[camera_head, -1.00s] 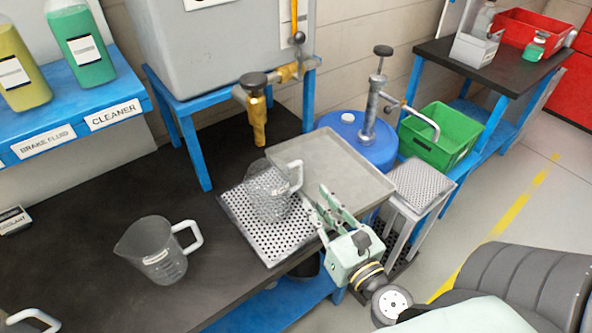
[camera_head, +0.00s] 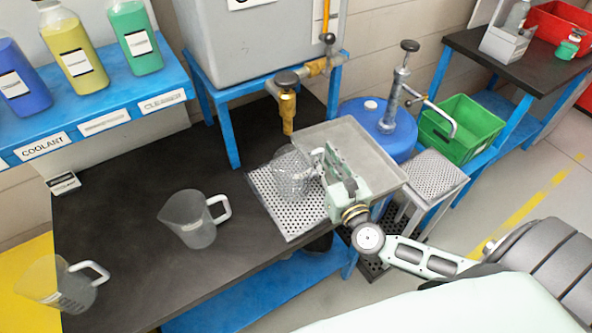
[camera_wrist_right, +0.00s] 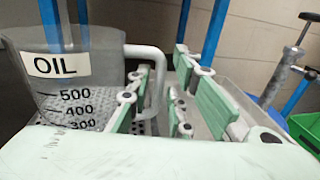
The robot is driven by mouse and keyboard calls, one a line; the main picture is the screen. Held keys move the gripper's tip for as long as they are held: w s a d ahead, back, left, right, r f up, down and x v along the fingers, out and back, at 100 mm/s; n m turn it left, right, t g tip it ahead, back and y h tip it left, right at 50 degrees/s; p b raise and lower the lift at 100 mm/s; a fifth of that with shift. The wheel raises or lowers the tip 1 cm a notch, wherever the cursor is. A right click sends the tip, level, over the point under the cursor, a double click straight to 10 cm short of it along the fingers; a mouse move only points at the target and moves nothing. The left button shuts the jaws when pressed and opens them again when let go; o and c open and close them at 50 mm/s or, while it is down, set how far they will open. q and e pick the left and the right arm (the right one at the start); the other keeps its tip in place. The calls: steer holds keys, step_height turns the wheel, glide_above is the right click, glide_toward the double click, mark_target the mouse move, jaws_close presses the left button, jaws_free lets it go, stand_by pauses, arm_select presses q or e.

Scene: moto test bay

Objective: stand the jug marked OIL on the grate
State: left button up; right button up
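The clear jug marked OIL (camera_wrist_right: 62,75) is upright at the left of the right wrist view, its white handle towards my right gripper (camera_wrist_right: 160,105). In the head view this jug (camera_head: 291,177) stands on a perforated metal plate (camera_head: 300,220) below the brass tap. My right gripper (camera_head: 328,165) is at its handle side. The handle shows between the finger pads, with some gap left, so the fingers look open around it. A second perforated surface tops a stand (camera_head: 436,174) further right. I cannot tell which is the grate. My left gripper is not in view.
Two other clear jugs stand to the left, one on the dark bench (camera_head: 193,222) and one at the yellow area (camera_head: 62,288). A grey tray (camera_head: 365,145) lies behind my right gripper. The brass tap (camera_head: 287,105) hangs above the OIL jug. A blue drum (camera_head: 375,125) and green crate (camera_head: 465,135) are beyond.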

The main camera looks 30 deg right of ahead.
steer(key=shift+w+d, duration=0.1)
steer(key=shift+w, duration=0.9)
jaws_close()
